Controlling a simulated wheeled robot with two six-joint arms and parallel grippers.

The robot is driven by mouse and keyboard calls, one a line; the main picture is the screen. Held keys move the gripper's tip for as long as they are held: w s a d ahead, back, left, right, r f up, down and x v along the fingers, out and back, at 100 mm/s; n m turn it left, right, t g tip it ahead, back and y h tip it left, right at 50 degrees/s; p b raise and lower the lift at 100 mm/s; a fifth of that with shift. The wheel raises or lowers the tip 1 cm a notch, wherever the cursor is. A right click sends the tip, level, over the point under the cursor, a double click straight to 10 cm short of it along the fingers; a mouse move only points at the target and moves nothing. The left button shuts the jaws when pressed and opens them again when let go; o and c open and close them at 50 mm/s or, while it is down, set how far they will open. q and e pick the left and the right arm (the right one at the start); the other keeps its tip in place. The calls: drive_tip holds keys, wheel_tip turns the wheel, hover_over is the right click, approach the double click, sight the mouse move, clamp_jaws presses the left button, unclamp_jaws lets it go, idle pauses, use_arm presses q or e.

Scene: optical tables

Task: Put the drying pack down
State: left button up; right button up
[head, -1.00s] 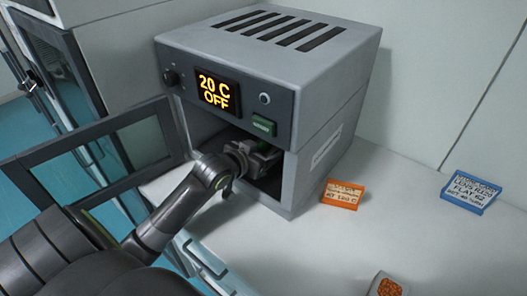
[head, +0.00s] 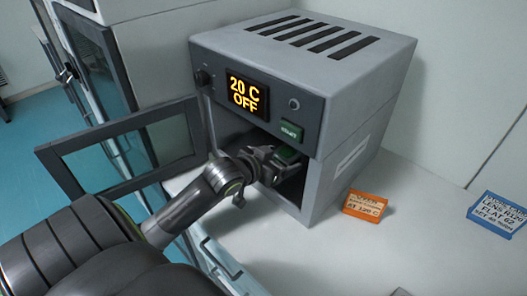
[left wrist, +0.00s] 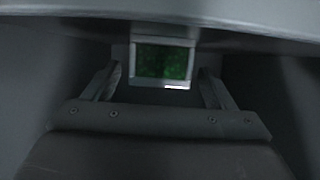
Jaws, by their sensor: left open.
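My left gripper (head: 278,165) reaches through the open front of the grey oven (head: 355,170). In the left wrist view its two fingers (left wrist: 160,72) stand apart. Between and just beyond them is a square green pack (left wrist: 163,63) with a pale frame, which looks like the drying pack. In the head view a dark green patch of it (head: 287,155) shows at the gripper, inside the oven mouth. I cannot tell whether it rests on the oven floor; its underside is hidden. My right gripper is not in view.
The oven display (head: 245,94) reads 20 C OFF. Its glazed door (head: 130,150) stands open at the left. An orange card (head: 366,205) and a blue card (head: 498,214) lie on the white table (head: 330,255) to the right, where there is free room.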

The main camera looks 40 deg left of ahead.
use_arm(q)
drive_tip(key=v, duration=0.8)
drive_tip(key=shift+s+r+p, duration=0.2)
drive_tip(key=shift+s+p, duration=0.1)
drive_tip(key=shift+p, duration=0.1)
